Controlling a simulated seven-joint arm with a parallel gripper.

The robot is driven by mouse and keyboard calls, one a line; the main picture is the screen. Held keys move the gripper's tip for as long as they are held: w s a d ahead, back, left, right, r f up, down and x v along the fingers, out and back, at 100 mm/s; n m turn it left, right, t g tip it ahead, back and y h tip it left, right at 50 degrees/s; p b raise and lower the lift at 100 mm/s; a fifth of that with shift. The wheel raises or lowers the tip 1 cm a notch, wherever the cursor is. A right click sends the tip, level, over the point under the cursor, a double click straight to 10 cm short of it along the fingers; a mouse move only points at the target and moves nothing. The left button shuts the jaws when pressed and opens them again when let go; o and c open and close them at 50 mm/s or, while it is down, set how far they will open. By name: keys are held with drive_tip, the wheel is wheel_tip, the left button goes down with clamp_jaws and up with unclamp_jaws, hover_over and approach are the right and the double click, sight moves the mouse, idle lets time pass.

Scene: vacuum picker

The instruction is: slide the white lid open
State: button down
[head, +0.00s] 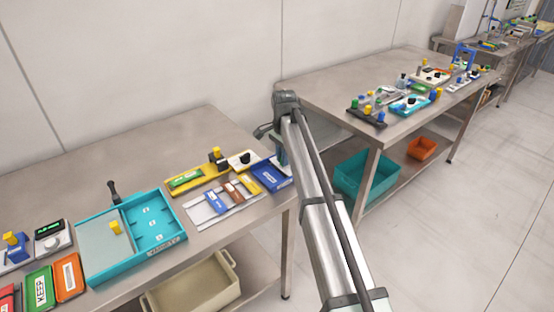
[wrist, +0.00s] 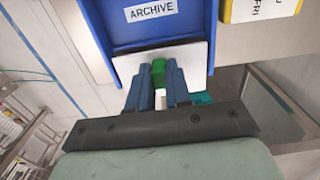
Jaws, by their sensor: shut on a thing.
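In the wrist view the white lid (wrist: 195,58) lies at the near end of the blue box marked ARCHIVE (wrist: 100,22), partly overlapping it. A green knob (wrist: 158,66) stands up from the lid. My gripper (wrist: 159,75) is shut on the green knob, with one dark blue finger on each side. The blue box (head: 268,178) shows in the head view at the right end of the near table. There my arm covers the gripper, and I cannot make out the lid or its knob.
A yellow labelled box (wrist: 262,10) sits beside the blue box. A white tray with small coloured blocks (head: 200,217) and a teal bin (head: 163,238) are further left on the near table. A second table (head: 330,82) with several items stands beyond a gap.

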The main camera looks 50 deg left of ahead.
drive_tip(key=shift+w, duration=0.25)
drive_tip(key=c, duration=1)
unclamp_jaws()
drive_tip(key=shift+c, duration=0.2)
wheel_tip(320, 180, up, 14)
drive_tip(key=shift+f, duration=0.15)
